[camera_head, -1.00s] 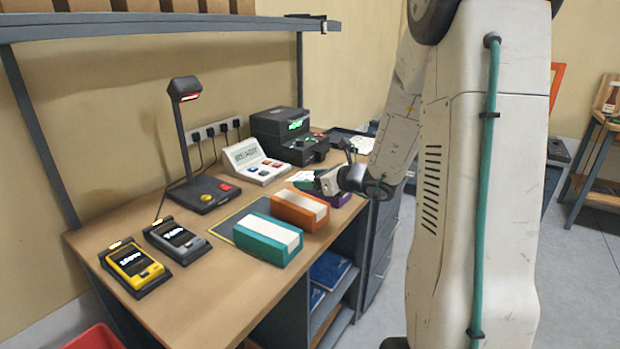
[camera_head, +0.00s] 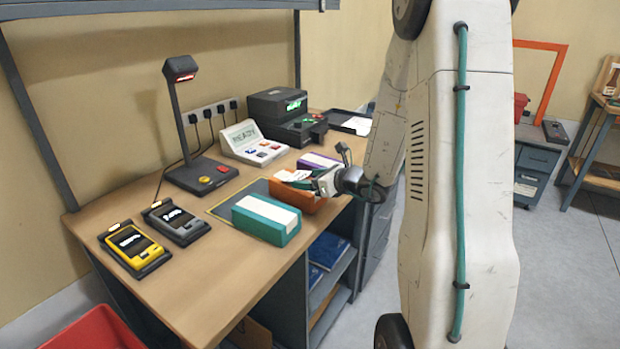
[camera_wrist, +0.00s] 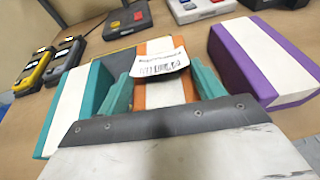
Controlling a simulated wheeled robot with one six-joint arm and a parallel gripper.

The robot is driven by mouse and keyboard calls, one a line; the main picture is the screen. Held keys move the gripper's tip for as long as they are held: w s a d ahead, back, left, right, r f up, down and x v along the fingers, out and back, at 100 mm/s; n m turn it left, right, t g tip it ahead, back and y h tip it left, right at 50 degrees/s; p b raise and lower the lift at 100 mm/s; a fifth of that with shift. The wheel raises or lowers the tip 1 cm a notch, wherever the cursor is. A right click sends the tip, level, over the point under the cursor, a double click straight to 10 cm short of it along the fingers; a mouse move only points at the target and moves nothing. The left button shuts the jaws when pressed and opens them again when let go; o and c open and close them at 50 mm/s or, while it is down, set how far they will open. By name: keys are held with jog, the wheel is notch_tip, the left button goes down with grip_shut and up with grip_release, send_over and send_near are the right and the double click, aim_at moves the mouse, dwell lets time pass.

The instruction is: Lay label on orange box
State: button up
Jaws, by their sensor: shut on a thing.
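The orange box (camera_head: 311,205) with a white top stripe stands on the bench between the teal and purple boxes. In the wrist view the orange box (camera_wrist: 160,95) lies straight under my gripper (camera_wrist: 163,74). My gripper (camera_head: 308,182) is shut on a white label (camera_wrist: 161,61) with black print and a barcode. The label (camera_head: 290,175) is over the far part of the orange box's top and hides part of the stripe. Its outer edge looks slightly curled. I cannot tell whether it touches the box.
The teal box (camera_head: 266,220) stands close on the left and the purple box (camera_head: 317,160) on the right. A scanner stand (camera_head: 200,175), keypad console (camera_head: 253,145) and black printer (camera_head: 285,118) stand behind. Two handheld devices, a yellow one (camera_head: 135,250) and a grey one (camera_head: 177,222), lie left.

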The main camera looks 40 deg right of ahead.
jog(key=shift+s, duration=0.1)
jog(key=shift+s+d, duration=0.2)
jog(key=shift+s, duration=0.5)
jog(key=shift+s+d, duration=0.2)
jog(key=shift+s, duration=0.45)
jog(key=o, duration=0.7)
jog(key=v, duration=0.7)
jog(key=shift+s+r, duration=0.15)
jog(key=shift+s, duration=0.2)
